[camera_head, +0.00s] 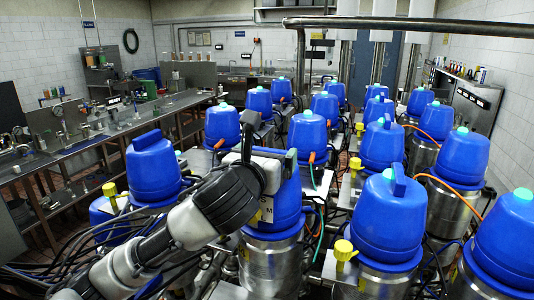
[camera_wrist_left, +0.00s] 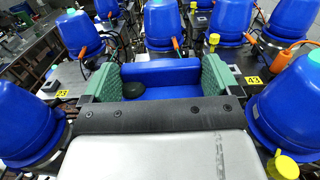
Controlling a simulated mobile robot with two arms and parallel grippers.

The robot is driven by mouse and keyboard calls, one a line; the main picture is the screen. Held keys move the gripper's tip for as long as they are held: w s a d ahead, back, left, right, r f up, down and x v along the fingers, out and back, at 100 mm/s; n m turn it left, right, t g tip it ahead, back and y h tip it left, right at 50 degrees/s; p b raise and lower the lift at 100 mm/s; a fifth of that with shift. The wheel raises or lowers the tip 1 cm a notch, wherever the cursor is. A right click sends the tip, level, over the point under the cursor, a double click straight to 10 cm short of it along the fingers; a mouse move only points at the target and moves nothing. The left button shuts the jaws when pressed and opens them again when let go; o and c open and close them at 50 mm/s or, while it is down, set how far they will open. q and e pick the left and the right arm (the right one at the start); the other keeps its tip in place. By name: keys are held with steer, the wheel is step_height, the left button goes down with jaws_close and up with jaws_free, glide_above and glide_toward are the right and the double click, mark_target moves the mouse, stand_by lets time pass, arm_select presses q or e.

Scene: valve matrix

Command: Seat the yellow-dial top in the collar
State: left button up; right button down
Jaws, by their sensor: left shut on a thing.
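My left gripper (camera_head: 272,160) reaches in from the left above a blue top (camera_head: 289,208) in the middle of the head view. In the left wrist view its green-padded fingers (camera_wrist_left: 160,78) are shut on the raised blue grip of that top (camera_wrist_left: 160,68). The top looks upright over a steel body (camera_head: 270,265). The collar between them is hidden or hard to make out, so I cannot tell whether the top is seated. No yellow dial shows clearly on the held top. My right gripper is not in view.
Similar blue-topped units stand close on both sides, including one at front right (camera_head: 388,222) and one at left (camera_head: 153,170). A yellow knob (camera_head: 344,250) sticks up at right. Orange hoses (camera_head: 450,190) and dark cables run between units. A metal bench (camera_head: 80,145) stands at left.

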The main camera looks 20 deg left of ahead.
arm_select(q)
steer(key=shift+f, duration=0.2)
steer(key=o, duration=1.3)
steer(key=shift+s, duration=0.1)
steer(key=shift+f, duration=0.1)
steer(key=shift+s, duration=0.2)
steer(key=s+b, duration=0.4)
steer(key=s, duration=0.6)
steer(key=shift+s+a, duration=0.2)
